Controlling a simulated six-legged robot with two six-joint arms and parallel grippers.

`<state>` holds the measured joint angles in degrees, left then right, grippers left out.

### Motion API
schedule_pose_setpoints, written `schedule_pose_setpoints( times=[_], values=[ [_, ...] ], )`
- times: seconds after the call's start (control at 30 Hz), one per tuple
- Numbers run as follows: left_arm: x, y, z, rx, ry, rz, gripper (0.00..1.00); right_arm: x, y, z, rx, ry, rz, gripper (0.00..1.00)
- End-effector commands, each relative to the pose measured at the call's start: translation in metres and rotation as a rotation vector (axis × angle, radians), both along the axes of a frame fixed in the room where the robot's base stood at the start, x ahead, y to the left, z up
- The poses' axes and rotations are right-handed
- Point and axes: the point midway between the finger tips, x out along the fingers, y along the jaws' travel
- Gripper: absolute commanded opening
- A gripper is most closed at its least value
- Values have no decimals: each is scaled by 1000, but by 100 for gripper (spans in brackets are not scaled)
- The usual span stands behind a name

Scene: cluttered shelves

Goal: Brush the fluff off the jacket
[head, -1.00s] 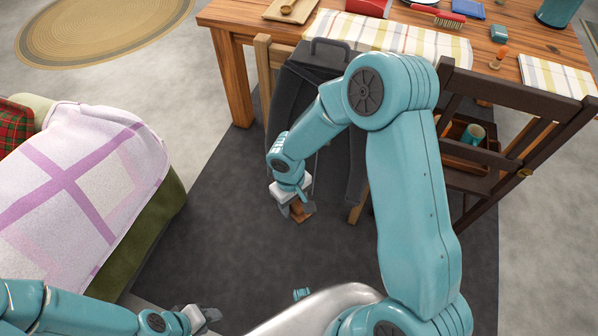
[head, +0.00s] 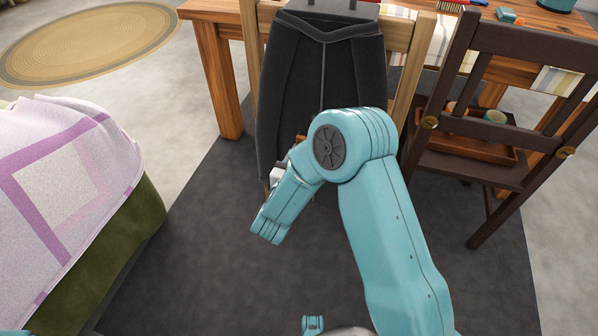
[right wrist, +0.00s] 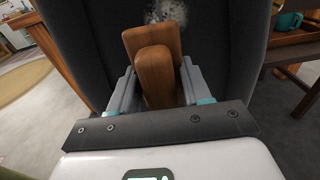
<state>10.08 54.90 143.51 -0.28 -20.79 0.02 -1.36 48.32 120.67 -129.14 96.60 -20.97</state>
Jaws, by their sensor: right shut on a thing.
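The dark grey jacket (head: 335,70) hangs over the back of a light wooden chair (head: 401,75). It also fills the middle of the right wrist view (right wrist: 228,60). A pale patch of fluff (right wrist: 166,11) shows on it at the top of that view. My right gripper (right wrist: 158,88) is shut on a wooden brush (right wrist: 157,70), which lies in front of the jacket just below the fluff. Its bristles are hidden, and I cannot tell whether it touches the cloth. In the head view my right forearm hides most of the gripper and brush. My left gripper is out of view.
A dark brown chair (head: 500,127) with a wooden tray (head: 462,140) on its seat stands right of the jacket. The table (head: 215,70) is behind. The grey rug (head: 200,270) is clear.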

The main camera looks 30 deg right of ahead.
Motion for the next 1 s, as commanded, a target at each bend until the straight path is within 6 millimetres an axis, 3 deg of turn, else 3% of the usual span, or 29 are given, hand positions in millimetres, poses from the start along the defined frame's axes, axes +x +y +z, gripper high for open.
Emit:
schedule_pose_setpoints(
  times=[0.03,0.17,0.63,1.0],
  values=[
    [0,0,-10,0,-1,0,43,3,4,-3,-16,-16,22,14],
    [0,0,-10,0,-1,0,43,9,5,4,-36,-33,46,14],
    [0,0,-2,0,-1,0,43,40,-30,5,-34,-31,45,14],
    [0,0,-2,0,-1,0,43,46,-36,4,-34,-30,48,14]
  ],
)
